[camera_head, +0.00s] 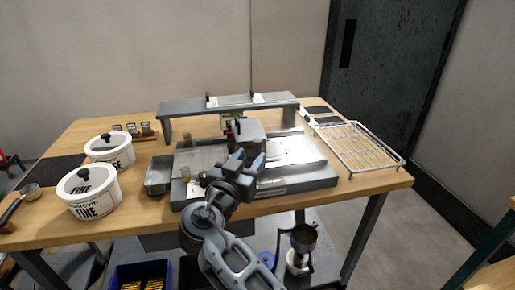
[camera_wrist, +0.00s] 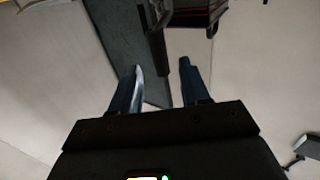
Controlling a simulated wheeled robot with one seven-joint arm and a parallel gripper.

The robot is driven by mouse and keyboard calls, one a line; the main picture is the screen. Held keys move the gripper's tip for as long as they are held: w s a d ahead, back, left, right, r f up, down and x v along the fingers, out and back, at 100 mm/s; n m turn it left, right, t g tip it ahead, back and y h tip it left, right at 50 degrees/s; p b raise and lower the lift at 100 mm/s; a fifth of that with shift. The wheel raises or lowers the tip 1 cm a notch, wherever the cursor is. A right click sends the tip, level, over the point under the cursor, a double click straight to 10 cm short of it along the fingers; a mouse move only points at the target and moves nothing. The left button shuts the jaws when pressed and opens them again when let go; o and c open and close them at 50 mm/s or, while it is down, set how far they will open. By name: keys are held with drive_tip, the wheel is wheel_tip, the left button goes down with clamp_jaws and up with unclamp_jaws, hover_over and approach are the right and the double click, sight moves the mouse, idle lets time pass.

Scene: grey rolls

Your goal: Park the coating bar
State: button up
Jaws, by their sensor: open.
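My gripper (camera_head: 249,156) is over the middle of the flat coating machine (camera_head: 300,184), in front of its grey block-shaped carriage (camera_head: 252,133). In the wrist view its two dark blue fingers (camera_wrist: 160,68) stand apart with nothing between them. I cannot pick out the coating bar for certain; my arm hides part of the machine's bed. A raised grey shelf (camera_head: 185,107) stands behind the machine, with small white labels and dark uprights on its top.
Two lidded white tubs (camera_head: 92,203) stand at the left, one marked FINE. A grey open tray (camera_head: 159,176) lies left of the machine. A wire rack (camera_head: 358,147) lies at the right. The wooden table (camera_head: 372,183) is clear along its front right.

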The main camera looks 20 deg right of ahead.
sight(256, 151)
drive_tip(key=p+x, duration=0.1)
drive_tip(key=x, duration=0.4)
drive_tip(key=shift+w+d, duration=0.25)
drive_tip(key=shift+c, duration=0.2)
clamp_jaws()
